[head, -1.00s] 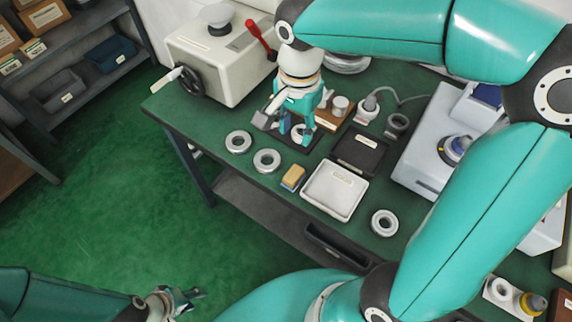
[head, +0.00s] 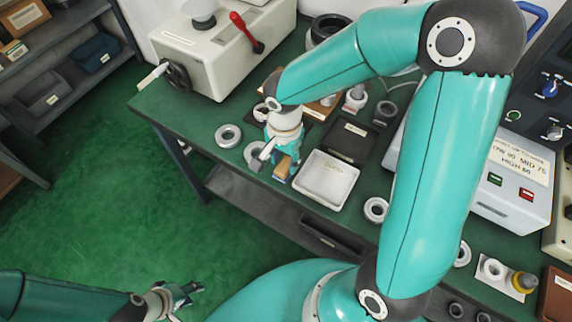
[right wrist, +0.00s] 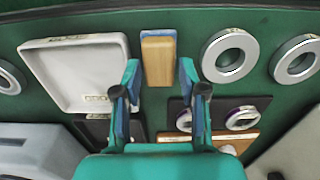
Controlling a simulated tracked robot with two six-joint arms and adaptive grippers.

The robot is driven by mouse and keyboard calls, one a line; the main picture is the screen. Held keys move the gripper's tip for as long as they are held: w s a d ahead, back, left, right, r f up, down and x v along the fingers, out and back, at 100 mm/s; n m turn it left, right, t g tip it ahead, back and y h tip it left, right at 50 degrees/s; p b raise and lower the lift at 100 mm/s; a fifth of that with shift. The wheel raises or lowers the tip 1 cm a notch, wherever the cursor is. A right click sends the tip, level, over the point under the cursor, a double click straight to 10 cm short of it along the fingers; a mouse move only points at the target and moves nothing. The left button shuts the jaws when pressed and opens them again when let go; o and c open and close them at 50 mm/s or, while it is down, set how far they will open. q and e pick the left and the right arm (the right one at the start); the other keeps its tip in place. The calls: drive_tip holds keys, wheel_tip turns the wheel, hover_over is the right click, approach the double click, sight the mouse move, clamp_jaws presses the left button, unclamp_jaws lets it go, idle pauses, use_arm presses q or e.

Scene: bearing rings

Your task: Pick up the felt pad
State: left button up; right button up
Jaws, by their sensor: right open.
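The white tray (right wrist: 119,48) is close beside one finger. Metal rings (right wrist: 230,55) lie on the other side, one partly behind my right gripper in the head view. A dark tray (head: 349,140) and a white machine with a red lever (head: 215,50) stand farther back.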

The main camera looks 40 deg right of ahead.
sight(284, 165)
drive_tip(key=shift+f, duration=0.85)
clamp_jaws()
drive_tip(key=shift+r, duration=0.1)
wheel_tip(284, 165, up, 20)
drive_tip(key=shift+p, duration=0.4)
